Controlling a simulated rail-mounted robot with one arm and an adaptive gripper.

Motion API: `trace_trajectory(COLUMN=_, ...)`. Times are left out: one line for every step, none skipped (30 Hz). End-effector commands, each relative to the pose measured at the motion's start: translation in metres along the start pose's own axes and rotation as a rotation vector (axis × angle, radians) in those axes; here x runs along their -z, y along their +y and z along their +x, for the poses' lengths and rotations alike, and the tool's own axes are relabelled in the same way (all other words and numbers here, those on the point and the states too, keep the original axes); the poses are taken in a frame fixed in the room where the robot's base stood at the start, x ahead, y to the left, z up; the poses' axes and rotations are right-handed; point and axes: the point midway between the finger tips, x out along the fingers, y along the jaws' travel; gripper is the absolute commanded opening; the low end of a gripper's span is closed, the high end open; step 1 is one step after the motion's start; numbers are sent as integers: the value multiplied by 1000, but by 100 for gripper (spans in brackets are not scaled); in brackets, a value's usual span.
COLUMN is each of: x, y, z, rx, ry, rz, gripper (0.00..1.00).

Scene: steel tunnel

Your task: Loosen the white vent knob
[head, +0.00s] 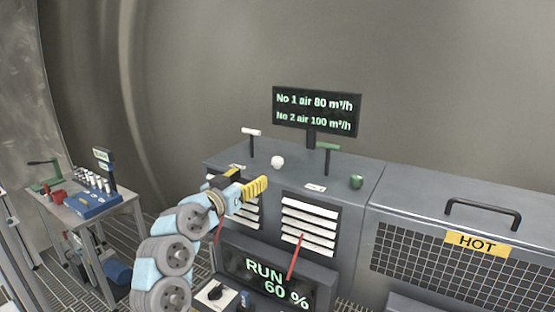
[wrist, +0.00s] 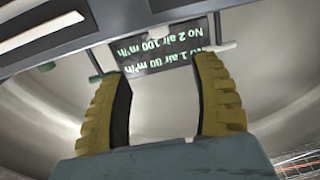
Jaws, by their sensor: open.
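The white knob (head: 278,162) is a small round knob on top of the grey cabinet (head: 350,165), right of a white T-handle (head: 251,132). My gripper (head: 262,186) has yellow ribbed fingers. In the head view it is in front of the cabinet's upper left part, below and left of the white knob, apart from it. In the wrist view my gripper (wrist: 160,70) is open with nothing between its fingers. The white T-handle's bar (wrist: 224,46) shows there beside the right fingertip.
A green T-handle (head: 327,147) and a green knob (head: 357,181) stand further right on the cabinet. A display (head: 317,111) rises behind. White louvres (head: 310,225) and red levers (head: 295,257) are on the front. A unit marked HOT (head: 478,244) stands right, a tool table (head: 85,205) left.

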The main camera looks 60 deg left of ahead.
Motion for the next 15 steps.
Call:
trace_trajectory(x=1, y=1, z=8, rx=-2, ry=-1, rz=0, gripper=64)
trace_trajectory(x=1, y=1, z=11, rx=-2, ry=-1, rz=-1, gripper=64)
trace_trajectory(x=1, y=1, z=16, rx=-2, ry=0, rz=-2, gripper=64)
trace_trajectory(x=1, y=1, z=19, rx=-3, ry=-1, rz=-2, gripper=64)
trace_trajectory(x=1, y=1, z=23, rx=-3, ry=-1, rz=-2, gripper=64)
trace_trajectory(x=0, y=1, z=27, rx=-2, ry=-2, rz=-1, gripper=64)
trace_trajectory(x=0, y=1, z=31, rx=-2, ry=-3, rz=-1, gripper=64)
trace_trajectory(x=-1, y=1, z=34, rx=-2, ry=-4, rz=-1, gripper=64)
trace_trajectory(x=-1, y=0, z=38, rx=0, ry=-4, rz=-2, gripper=64)
trace_trajectory(x=-1, y=-1, z=42, rx=0, ry=-3, rz=-2, gripper=64)
trace_trajectory(x=-1, y=-1, z=44, rx=0, ry=-2, rz=-2, gripper=64)
trace_trajectory(x=0, y=-1, z=48, rx=0, ry=-2, rz=-1, gripper=64)
trace_trajectory(x=0, y=-1, z=51, rx=0, ry=-2, rz=-1, gripper=64)
trace_trajectory(x=0, y=0, z=54, rx=0, ry=-2, rz=0, gripper=64)
trace_trajectory(x=0, y=0, z=58, rx=-1, ry=-3, rz=0, gripper=64)
